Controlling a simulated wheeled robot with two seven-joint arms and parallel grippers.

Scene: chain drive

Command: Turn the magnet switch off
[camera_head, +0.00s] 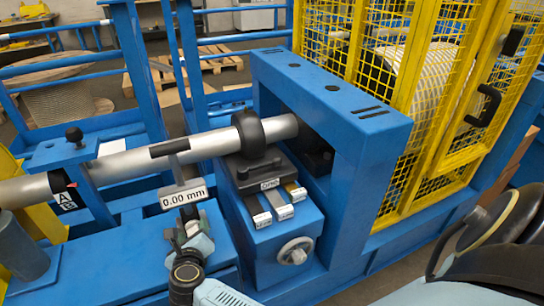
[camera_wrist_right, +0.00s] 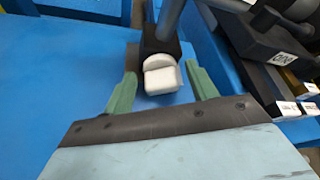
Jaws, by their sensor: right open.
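The magnet switch (camera_wrist_right: 162,79) is a small white rounded knob on the end of a dark block, the magnet base (camera_wrist_right: 160,45), in the right wrist view. A grey post rises from this base. In the head view the stand carries a display (camera_head: 183,197) reading 0.00 mm. My right gripper (camera_wrist_right: 161,73) is open, with one green finger on each side of the switch. Gaps show between the fingers and the knob, though depth contact is hard to judge. In the head view my right gripper (camera_head: 190,240) largely hides the switch. My left gripper is not in view.
A long grey shaft (camera_head: 205,147) runs above the stand. To the right stands a blue box with labelled shims (camera_head: 284,212) and a round hand knob (camera_head: 295,251). A blue frame (camera_head: 330,105) and yellow mesh guard (camera_head: 410,100) stand beyond. Blue surface left of the base is clear.

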